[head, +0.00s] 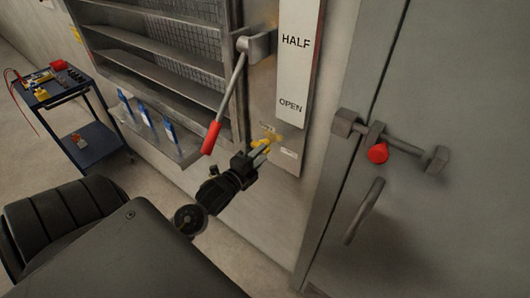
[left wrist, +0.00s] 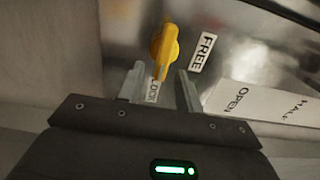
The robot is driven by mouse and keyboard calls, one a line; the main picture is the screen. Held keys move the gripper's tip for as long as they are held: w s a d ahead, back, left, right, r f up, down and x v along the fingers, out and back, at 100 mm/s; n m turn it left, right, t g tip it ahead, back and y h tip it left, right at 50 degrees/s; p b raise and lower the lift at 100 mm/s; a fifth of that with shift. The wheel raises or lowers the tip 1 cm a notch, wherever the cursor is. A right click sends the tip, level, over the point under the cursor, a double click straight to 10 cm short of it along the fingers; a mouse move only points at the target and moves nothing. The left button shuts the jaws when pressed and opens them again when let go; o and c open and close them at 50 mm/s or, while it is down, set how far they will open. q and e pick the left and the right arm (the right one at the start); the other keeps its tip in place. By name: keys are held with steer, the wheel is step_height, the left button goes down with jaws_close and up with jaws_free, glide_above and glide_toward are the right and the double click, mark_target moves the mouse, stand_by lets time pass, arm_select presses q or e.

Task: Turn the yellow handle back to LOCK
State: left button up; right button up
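The yellow handle (head: 273,138) is on the metal panel below the OPEN marking in the head view, partly covered by my left gripper (head: 262,149). In the left wrist view the yellow handle (left wrist: 166,43) shows clearly, its narrow end pointing down toward the LOCK label (left wrist: 154,91). The FREE label (left wrist: 201,52) is to its right. My left gripper (left wrist: 160,71) is open, its two fingers apart on either side of the handle's narrow end. A gap shows on both sides; I see no firm contact. My right gripper is in neither view.
A red-tipped lever (head: 212,137) hangs just above and left of my left gripper. A shelf unit (head: 160,70) stands left, a blue cart (head: 85,135) farther off. A grey door (head: 430,220) with a red knob (head: 377,153) is to the right.

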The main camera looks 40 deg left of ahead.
arm_select(q)
steer(key=s+b, duration=0.1)
steer(key=s, duration=0.6)
steer(key=shift+s+b, duration=0.35)
steer(key=shift+s, duration=0.05)
steer(key=shift+d, duration=0.1)
